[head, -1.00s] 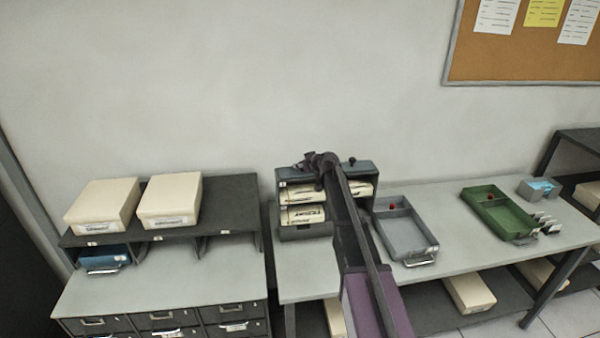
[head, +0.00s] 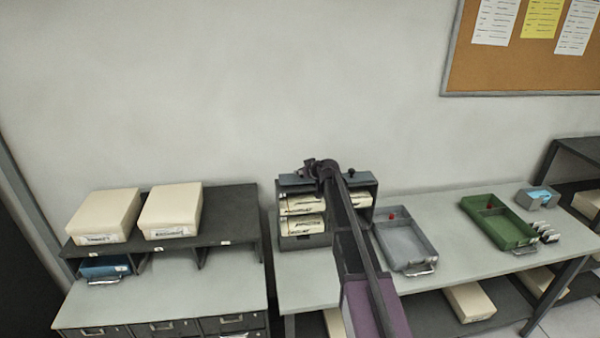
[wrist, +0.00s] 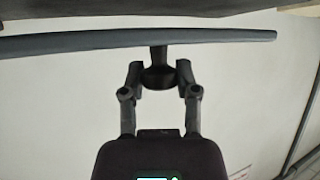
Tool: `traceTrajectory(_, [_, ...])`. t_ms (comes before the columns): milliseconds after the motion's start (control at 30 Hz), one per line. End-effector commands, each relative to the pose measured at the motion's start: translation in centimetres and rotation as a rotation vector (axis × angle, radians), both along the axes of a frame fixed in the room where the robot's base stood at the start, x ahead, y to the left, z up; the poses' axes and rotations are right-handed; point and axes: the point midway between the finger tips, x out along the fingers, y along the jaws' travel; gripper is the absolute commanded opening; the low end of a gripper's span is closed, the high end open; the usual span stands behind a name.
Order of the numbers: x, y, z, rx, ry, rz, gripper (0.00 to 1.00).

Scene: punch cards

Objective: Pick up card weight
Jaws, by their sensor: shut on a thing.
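The card weight, a long flat blue-grey bar with a black knob, spans the wrist view (wrist: 80,42). In the head view its bar (head: 292,179) shows level at the top of the grey card rack (head: 305,242). My gripper (wrist: 158,72) is shut on the knob, with one finger on each side. In the head view my gripper (head: 319,168) is over the rack top, and my arm hides part of the bar and rack. In the wrist view a pale gap separates the bar from a dark edge above it in the picture.
The rack holds cream card stacks (head: 300,203) in two levels. To its right, a grey tray (head: 405,246) and a green tray (head: 500,225) lie on the table (head: 455,205). Cream boxes (head: 105,215) stand on the left shelf. The wall is close behind.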

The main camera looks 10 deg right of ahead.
Motion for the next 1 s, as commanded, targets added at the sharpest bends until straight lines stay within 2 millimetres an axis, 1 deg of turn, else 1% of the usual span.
traceTrajectory(33, [0.0,0.0,0.9,0.0,-0.001,0.0,0.0])
traceTrajectory(167, [0.0,0.0,2.2,0.0,-0.001,0.0,0.0])
traceTrajectory(200, [-1.3,-0.7,1.8,0.001,-0.001,-0.003,0.0])
traceTrajectory(300, [-3.4,-1.9,1.9,0.0,0.0,-0.002,0.0])
traceTrajectory(600, [-9.0,-5.5,2.6,0.002,0.0,-0.002,0.0])
traceTrajectory(800, [-11.6,-7.3,2.8,0.001,-0.001,0.0,0.0])
traceTrajectory(1000, [-13.0,-8.4,3.0,0.0,-0.001,-0.001,0.0])
